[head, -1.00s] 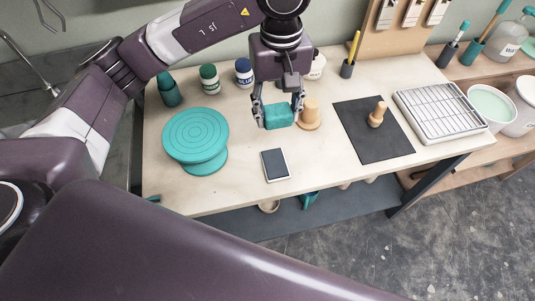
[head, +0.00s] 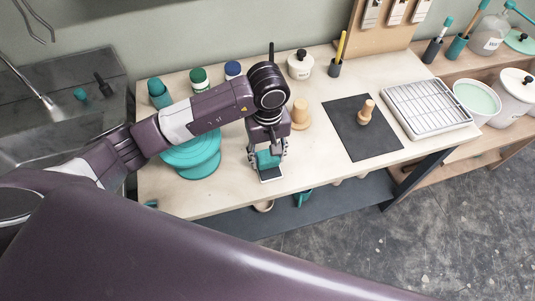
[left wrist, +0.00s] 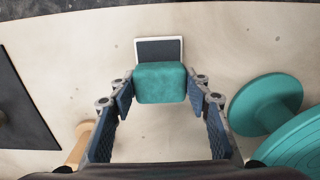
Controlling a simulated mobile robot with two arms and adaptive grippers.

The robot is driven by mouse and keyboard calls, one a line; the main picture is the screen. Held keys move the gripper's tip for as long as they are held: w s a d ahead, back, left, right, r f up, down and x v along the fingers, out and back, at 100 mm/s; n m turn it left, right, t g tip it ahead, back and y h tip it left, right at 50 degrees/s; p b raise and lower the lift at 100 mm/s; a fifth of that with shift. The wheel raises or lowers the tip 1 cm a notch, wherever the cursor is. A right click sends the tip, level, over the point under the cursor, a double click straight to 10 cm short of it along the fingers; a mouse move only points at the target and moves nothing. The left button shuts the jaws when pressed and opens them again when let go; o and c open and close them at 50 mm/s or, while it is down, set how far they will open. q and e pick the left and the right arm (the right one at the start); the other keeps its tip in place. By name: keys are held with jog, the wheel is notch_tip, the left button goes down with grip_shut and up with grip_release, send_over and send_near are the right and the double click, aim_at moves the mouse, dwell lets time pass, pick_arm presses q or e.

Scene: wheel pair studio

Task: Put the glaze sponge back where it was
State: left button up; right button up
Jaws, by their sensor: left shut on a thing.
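The glaze sponge (head: 267,160) is a teal block. My left gripper (head: 267,154) is shut on it, with one finger at each side, and it shows clearly between the fingers in the left wrist view (left wrist: 160,84). A small dark pad with a white rim (head: 271,178) lies on the table right at the sponge; in the left wrist view the pad (left wrist: 160,50) is partly covered by the sponge. I cannot tell whether the sponge touches the pad. My right gripper is not in view.
The teal turntable (head: 193,167) stands left of the gripper, partly behind my arm. A wooden knobbed piece (head: 300,117) is behind right. A black mat (head: 350,137) and a wire-rack tray (head: 428,108) lie further right. The table's front edge is close to the pad.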

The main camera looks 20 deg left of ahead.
pick_arm(q)
jog(key=shift+f, duration=0.15)
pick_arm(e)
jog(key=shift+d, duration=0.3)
pick_arm(q)
jog(key=shift+f, duration=0.1)
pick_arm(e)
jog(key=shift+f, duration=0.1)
pick_arm(q)
jog(key=shift+f+b, duration=0.1)
jog(key=shift+b, duration=0.2)
jog(key=o, duration=1.2)
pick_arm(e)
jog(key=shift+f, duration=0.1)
pick_arm(q)
jog(key=shift+r, duration=0.2)
